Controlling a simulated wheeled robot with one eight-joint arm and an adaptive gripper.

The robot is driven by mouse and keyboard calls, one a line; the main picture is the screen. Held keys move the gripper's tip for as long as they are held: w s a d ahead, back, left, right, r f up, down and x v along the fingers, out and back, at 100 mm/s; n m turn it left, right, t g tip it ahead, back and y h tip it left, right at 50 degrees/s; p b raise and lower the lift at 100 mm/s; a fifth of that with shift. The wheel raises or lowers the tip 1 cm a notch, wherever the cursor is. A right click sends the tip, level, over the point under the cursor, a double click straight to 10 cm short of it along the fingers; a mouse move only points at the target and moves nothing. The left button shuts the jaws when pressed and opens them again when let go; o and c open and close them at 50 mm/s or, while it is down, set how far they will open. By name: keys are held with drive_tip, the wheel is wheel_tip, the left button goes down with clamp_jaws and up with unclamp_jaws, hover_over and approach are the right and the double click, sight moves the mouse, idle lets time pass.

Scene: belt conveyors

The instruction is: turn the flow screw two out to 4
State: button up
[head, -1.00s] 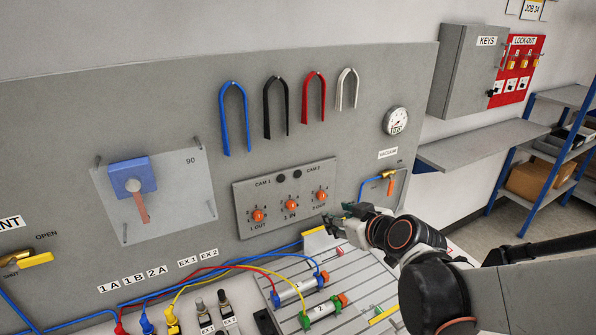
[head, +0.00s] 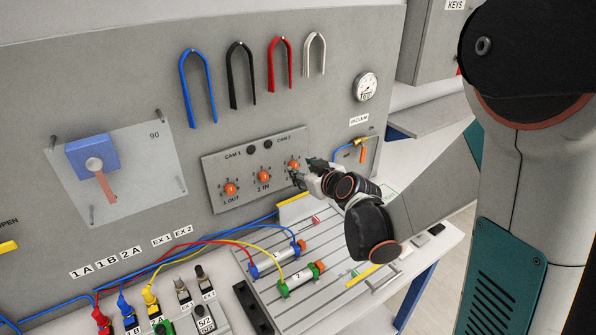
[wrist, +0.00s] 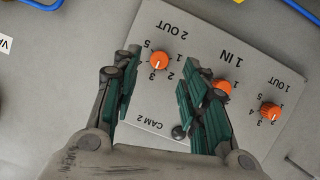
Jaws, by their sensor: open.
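The flow screw two out is an orange round knob (head: 294,166) at the right end of the grey screw panel (head: 222,200), partly hidden by my gripper in the head view. My gripper (head: 306,171) is open in front of it. In the wrist view, which is upside down, the two out knob (wrist: 159,61) appears between the two spread fingertips (wrist: 160,55). No finger visibly grips it. A white mark on the knob appears to point towards the 3 of its scale. How far the fingertips are from the panel is hard to tell.
The one in knob (wrist: 222,87) is close beside and partly behind one finger. The one out knob (wrist: 269,110) is farther along. A vacuum valve with a blue hose (head: 357,146) is right of the panel. Cylinders (head: 275,258) lie on the slotted plate below.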

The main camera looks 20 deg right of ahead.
sight(296, 167)
drive_tip(key=shift+x, duration=1.9)
drive_tip(key=shift+c, duration=0.5)
clamp_jaws()
